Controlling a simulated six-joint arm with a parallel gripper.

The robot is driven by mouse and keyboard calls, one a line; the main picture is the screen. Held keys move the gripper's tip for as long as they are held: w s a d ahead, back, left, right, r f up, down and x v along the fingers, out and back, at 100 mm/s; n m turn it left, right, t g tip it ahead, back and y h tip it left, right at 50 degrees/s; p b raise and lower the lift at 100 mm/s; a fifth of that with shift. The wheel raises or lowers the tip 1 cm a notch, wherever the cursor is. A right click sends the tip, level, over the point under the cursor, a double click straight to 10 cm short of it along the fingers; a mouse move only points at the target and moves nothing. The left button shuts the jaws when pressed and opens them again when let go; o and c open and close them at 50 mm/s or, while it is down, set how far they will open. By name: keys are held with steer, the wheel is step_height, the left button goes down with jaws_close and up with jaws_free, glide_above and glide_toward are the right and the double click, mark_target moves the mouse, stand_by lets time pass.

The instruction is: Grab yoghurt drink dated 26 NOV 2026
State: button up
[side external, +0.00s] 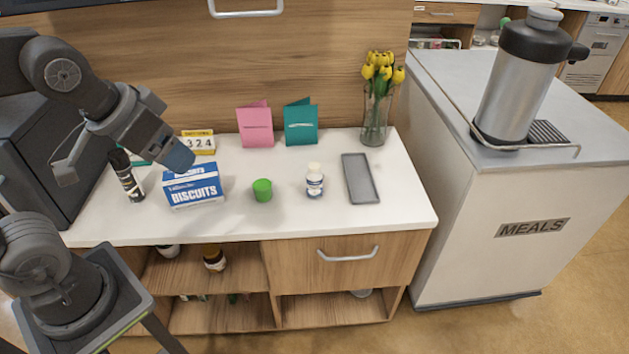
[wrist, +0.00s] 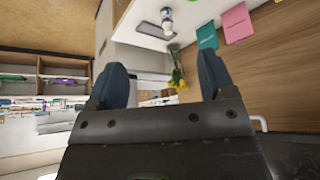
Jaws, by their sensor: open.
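A small white bottle with a blue label (side external: 315,182) stands upright on the white bedside top, right of the middle. It looks like a yoghurt drink, but no date can be read on it. It also shows small near the top of the wrist view (wrist: 167,22). My gripper (side external: 178,157) is at the left, above the biscuits box and well apart from the bottle. In the wrist view both fingers stand wide apart with nothing between them (wrist: 162,75).
A biscuits box (side external: 194,188), dark bottle (side external: 127,178) and yellow number block (side external: 197,142) stand left. Cards (side external: 255,124) and a tulip vase (side external: 376,115) stand behind. The front right top is clear.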

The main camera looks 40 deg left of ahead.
steer(key=w+a+f+n+y, duration=0.1)
steer(key=w, duration=0.8)
steer(key=n, duration=0.1)
glide_above(313, 168)
steer(key=s+d, duration=0.1)
steer(key=s, duration=0.5)
step_height(313, 168, down, 15)
steer(key=shift+t, duration=0.4)
steer(key=x, duration=0.9)
steer(key=shift+f, duration=0.1)
steer(key=shift+x, duration=3.05)
steer(key=shift+w+a, duration=0.15)
steer(key=c, duration=1)
